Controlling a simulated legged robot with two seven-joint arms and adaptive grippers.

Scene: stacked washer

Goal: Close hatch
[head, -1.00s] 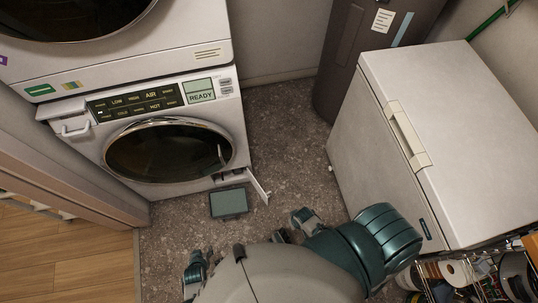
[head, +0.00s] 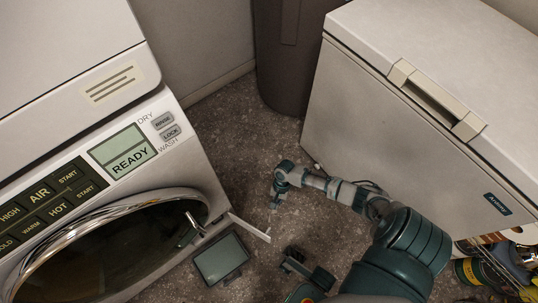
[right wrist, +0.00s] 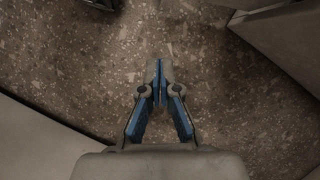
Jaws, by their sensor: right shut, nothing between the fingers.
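The hatch (head: 250,228) is a thin white flap low at the washer's right front corner. It stands open, swung out from the front, and shows nearly edge-on in the head view. My right gripper (head: 277,196) is above the floor to the right of the hatch, with a gap between them. In the right wrist view its blue-padded fingers (right wrist: 159,82) are together and empty over speckled floor. The hatch opening is hidden behind the round washer door.
The washer (head: 180,125) stands at left, its panel reading READY. A dark flat screen (head: 221,258) sits just below the hatch. A white chest freezer (head: 350,115) stands close on the right, a dark cylinder (head: 288,65) behind.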

